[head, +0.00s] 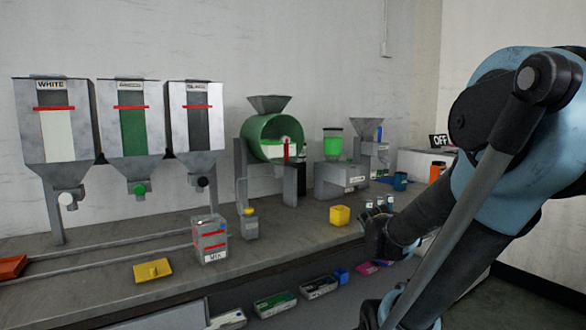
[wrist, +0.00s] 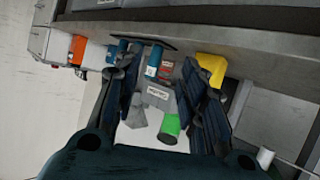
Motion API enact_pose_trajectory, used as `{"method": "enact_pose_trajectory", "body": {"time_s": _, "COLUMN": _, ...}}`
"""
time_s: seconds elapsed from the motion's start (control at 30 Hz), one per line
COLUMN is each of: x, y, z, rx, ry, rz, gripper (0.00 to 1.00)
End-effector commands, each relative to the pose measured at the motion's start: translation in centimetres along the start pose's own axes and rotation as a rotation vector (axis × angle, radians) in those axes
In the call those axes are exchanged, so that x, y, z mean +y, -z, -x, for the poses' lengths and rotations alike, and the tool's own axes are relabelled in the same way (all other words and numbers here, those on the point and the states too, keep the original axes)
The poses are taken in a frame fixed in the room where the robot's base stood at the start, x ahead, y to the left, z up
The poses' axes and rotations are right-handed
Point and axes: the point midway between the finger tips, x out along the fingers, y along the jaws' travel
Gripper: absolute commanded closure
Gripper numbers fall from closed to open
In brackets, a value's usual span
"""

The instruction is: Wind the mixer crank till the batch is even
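The mixer is most likely the green drum (head: 262,136) in a grey stand, with a grey hopper (head: 269,104) above it. Its round front shows white and green contents and an upright red piece. I cannot pick out the crank for certain. My gripper (head: 377,215) is in front of the bench's right part, to the right of and below the drum, and touches nothing that I can see. In the wrist view my gripper (wrist: 160,72) has its two dark fingers apart, with nothing held between them. The drum is not recognisable in the wrist view.
Three wall hoppers, one labelled WHITE (head: 57,130), stand at left. A grey labelled box (head: 210,240), a yellow lid (head: 152,270) and a yellow cup (head: 340,215) sit on the bench (head: 110,302). A machine with a green container (head: 333,145) stands right of the drum.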

Motion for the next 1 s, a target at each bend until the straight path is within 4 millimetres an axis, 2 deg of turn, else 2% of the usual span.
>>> {"method": "enact_pose_trajectory", "body": {"time_s": 0.03, "x": -0.5, "y": 1.8, "z": -0.7, "rx": 0.073, "ry": 0.014, "rz": 0.0, "gripper": 0.62}}
{"method": "enact_pose_trajectory", "body": {"time_s": 0.2, "x": -2.9, "y": 7.2, "z": -1.7, "rx": 0.319, "ry": 0.103, "rz": 0.004, "gripper": 0.62}}
{"method": "enact_pose_trajectory", "body": {"time_s": 0.43, "x": -7.9, "y": 12.3, "z": -0.6, "rx": 0.61, "ry": 0.299, "rz": 0.03, "gripper": 0.62}}
{"method": "enact_pose_trajectory", "body": {"time_s": 0.57, "x": -11.4, "y": 13.4, "z": 0.9, "rx": 0.735, "ry": 0.45, "rz": 0.061, "gripper": 0.62}}
{"method": "enact_pose_trajectory", "body": {"time_s": 0.7, "x": -14.7, "y": 13.2, "z": 2.7, "rx": 0.824, "ry": 0.607, "rz": 0.093, "gripper": 0.62}}
{"method": "enact_pose_trajectory", "body": {"time_s": 0.83, "x": -16.7, "y": 12.6, "z": 4.1, "rx": 0.867, "ry": 0.714, "rz": 0.116, "gripper": 0.62}}
{"method": "enact_pose_trajectory", "body": {"time_s": 1.0, "x": -17.9, "y": 12.1, "z": 4.9, "rx": 0.888, "ry": 0.78, "rz": 0.129, "gripper": 0.62}}
